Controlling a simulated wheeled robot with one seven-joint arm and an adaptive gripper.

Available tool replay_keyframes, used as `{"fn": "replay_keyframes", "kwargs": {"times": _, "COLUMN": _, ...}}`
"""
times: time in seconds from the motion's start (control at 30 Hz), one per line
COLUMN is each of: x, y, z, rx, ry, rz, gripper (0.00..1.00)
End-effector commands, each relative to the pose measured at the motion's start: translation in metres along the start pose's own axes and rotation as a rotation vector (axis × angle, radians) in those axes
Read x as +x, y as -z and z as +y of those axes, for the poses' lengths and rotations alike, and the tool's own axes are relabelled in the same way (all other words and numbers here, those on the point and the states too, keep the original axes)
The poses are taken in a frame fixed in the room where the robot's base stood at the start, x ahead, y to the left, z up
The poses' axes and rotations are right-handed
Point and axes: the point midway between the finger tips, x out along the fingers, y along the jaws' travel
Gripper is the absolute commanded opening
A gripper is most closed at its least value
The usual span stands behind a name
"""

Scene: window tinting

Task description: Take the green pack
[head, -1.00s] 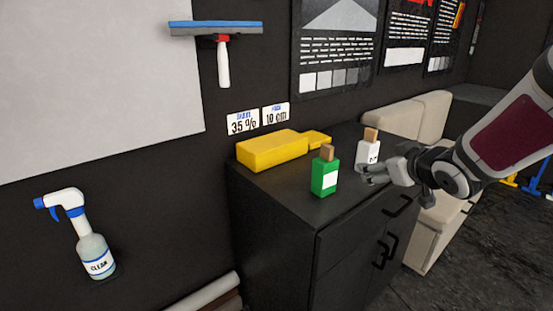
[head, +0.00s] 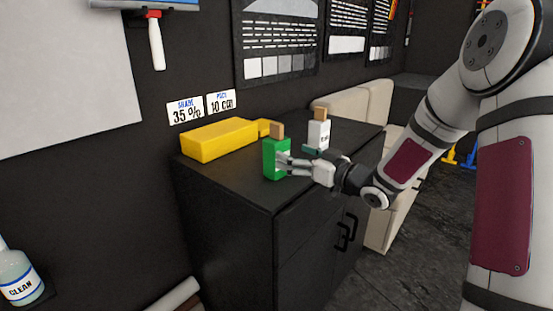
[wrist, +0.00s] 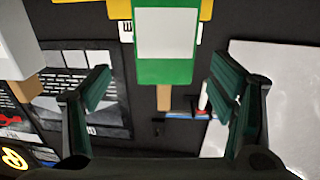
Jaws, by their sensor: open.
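The green pack (head: 270,160) is a green bottle-shaped box with a white label and a tan cap, standing upright on the dark cabinet top. My gripper (head: 284,163) is open at its right side, and its fingers overlap the pack's label in the head view. In the wrist view the green pack (wrist: 167,70) appears upside down, centred between the two spread fingers of my gripper (wrist: 165,90) and beyond their tips. Visible gaps show on both sides, and I cannot tell whether any finger touches it.
A white bottle (head: 319,132) with a tan cap stands close behind my gripper. A yellow block-like tool (head: 215,140) lies at the left on the cabinet (head: 232,188). The cabinet top's front left is clear. A beige seat (head: 365,105) stands beyond.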

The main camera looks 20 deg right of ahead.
Motion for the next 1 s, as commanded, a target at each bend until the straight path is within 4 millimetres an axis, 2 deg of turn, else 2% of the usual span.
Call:
{"fn": "replay_keyframes", "kwargs": {"times": 0.1, "x": 0.011, "y": 0.000, "z": -0.001, "rx": 0.000, "ry": 0.002, "rz": 0.000, "gripper": 0.78}}
{"fn": "replay_keyframes", "kwargs": {"times": 0.33, "x": 0.023, "y": -0.002, "z": -0.002, "rx": 0.000, "ry": 0.000, "rz": 0.000, "gripper": 0.78}}
{"fn": "replay_keyframes", "kwargs": {"times": 0.6, "x": 0.060, "y": -0.005, "z": -0.005, "rx": 0.000, "ry": 0.001, "rz": 0.000, "gripper": 0.78}}
{"fn": "replay_keyframes", "kwargs": {"times": 0.87, "x": 0.066, "y": -0.003, "z": -0.005, "rx": 0.001, "ry": -0.001, "rz": 0.000, "gripper": 0.78}}
{"fn": "replay_keyframes", "kwargs": {"times": 0.9, "x": 0.066, "y": -0.003, "z": -0.005, "rx": 0.001, "ry": -0.001, "rz": 0.000, "gripper": 0.73}}
{"fn": "replay_keyframes", "kwargs": {"times": 1.0, "x": 0.066, "y": -0.003, "z": -0.005, "rx": 0.001, "ry": -0.001, "rz": -0.001, "gripper": 0.50}}
